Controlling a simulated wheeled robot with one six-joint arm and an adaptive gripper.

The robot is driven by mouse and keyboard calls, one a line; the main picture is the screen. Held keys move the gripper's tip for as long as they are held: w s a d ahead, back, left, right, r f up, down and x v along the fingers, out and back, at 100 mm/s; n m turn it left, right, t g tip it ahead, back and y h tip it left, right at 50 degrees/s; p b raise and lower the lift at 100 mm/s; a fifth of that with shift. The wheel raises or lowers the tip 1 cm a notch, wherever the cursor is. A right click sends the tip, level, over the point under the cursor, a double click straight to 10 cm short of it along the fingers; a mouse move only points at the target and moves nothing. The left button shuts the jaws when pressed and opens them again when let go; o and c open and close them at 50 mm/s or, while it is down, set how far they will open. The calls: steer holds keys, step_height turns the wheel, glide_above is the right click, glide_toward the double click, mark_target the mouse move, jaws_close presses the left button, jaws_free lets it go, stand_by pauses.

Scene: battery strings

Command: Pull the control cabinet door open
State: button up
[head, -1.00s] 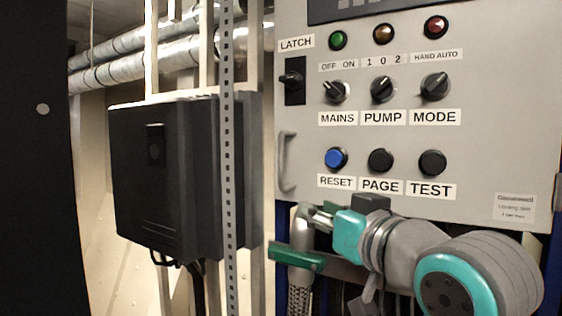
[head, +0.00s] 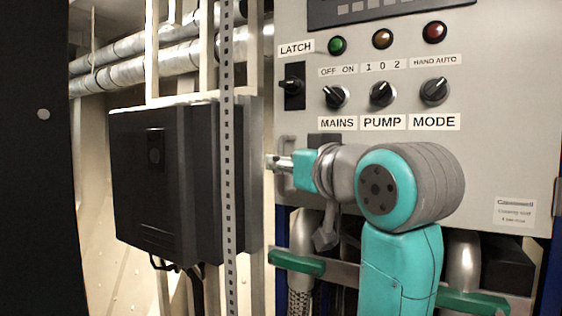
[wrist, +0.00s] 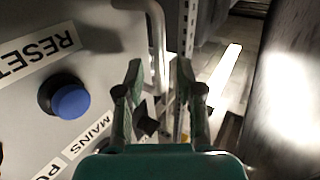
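The control cabinet door (head: 520,120) is a light grey panel and looks closed. Its grey bar handle (head: 284,181) is at the left edge, below the black latch knob (head: 292,86), and is partly hidden by my gripper (head: 276,162). In the wrist view the handle (wrist: 157,42) runs between the fingertips of my gripper (wrist: 158,70). The two fingers stand apart with a gap on both sides of the bar. I cannot tell how deep the bar sits between them. My arm hides the RESET, PAGE and TEST buttons in the head view.
A black wall box (head: 165,180) and a perforated metal strut (head: 229,180) stand left of the door. A green-ended bar (head: 296,262) and pipes lie below it. The blue RESET button (wrist: 70,101) is beside the fingers in the wrist view.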

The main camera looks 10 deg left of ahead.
steer(key=shift+x, duration=1.3)
steer(key=shift+c, duration=0.3)
jaws_close()
